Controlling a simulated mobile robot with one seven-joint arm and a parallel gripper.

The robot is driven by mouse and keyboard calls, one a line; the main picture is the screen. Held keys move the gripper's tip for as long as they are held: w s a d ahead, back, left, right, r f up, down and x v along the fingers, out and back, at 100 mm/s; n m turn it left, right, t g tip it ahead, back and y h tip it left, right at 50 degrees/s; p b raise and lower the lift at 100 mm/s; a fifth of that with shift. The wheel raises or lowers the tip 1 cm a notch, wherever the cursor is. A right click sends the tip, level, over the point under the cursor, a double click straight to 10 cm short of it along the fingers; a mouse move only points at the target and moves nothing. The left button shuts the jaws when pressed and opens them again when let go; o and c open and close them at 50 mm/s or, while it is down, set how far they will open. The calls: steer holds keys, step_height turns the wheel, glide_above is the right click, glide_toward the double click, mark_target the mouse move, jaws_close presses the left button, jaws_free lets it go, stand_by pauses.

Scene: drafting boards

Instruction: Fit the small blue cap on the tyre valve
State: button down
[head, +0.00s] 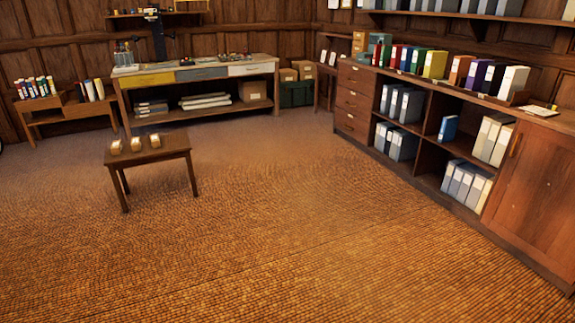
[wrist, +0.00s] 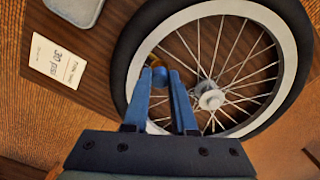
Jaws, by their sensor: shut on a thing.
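My gripper (wrist: 159,82) is in the wrist view, its two blue fingers shut on the small blue cap (wrist: 159,74) between their tips. Beyond it lies a spoked wheel with a black tyre (wrist: 130,48) and a white rim (wrist: 262,12). The cap and fingertips appear over the left part of the rim. A small yellowish piece (wrist: 152,60) shows just beyond the cap; I cannot tell whether it is the valve or whether the cap touches it. The fingers hide part of the rim and tyre. The head view shows neither wheel nor gripper.
In the head view a small table (head: 150,156) stands on open floor, with a workbench (head: 195,73) and shelves (head: 425,120) behind.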

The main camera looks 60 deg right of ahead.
steer(key=shift+f+b, duration=0.35)
steer(key=shift+f, duration=0.25)
steer(key=c, duration=0.6)
jaws_free()
steer(key=shift+c, duration=0.2)
steer(key=shift+r, duration=0.1)
step_height(320, 180, up, 13)
steer(key=p, duration=0.4)
